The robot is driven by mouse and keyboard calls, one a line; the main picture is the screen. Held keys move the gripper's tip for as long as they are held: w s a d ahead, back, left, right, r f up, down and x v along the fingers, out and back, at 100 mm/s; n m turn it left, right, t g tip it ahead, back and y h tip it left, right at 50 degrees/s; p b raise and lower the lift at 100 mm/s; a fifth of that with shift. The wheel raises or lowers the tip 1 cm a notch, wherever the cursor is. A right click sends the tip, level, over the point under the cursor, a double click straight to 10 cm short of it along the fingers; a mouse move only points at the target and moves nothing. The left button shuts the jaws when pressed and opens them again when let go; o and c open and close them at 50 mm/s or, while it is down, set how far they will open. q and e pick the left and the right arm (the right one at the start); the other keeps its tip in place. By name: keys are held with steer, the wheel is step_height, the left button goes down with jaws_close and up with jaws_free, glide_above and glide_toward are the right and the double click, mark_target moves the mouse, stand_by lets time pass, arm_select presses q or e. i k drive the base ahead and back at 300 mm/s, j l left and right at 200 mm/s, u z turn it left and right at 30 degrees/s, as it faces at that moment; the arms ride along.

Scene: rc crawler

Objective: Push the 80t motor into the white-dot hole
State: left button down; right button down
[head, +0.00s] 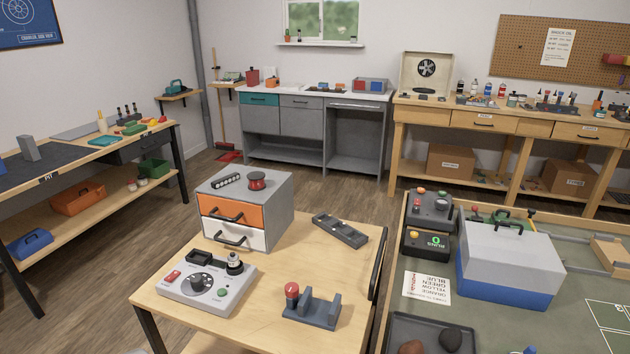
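No label reading 80t and no white-dot hole can be made out in the head view. A small dark cylinder with a pale band (234,264), possibly a motor, stands upright on a light grey console (203,306) with a dial and buttons. A red-capped part (292,291) sits at the left end of a dark grey stand (312,311) on the same wooden table. I cannot tell whether either is the 80t motor. Neither of my grippers is in view.
The wooden table (268,270) also bears a drawer cabinet (279,205) and a grey tray-like block (340,231). To the right, a green-topped bench (570,320) holds a grey-and-blue box (511,265) and control boxes (426,243). Open floor (160,235) lies left.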

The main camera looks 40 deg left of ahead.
mark_target(339, 229)
steer(key=u, duration=1.95)
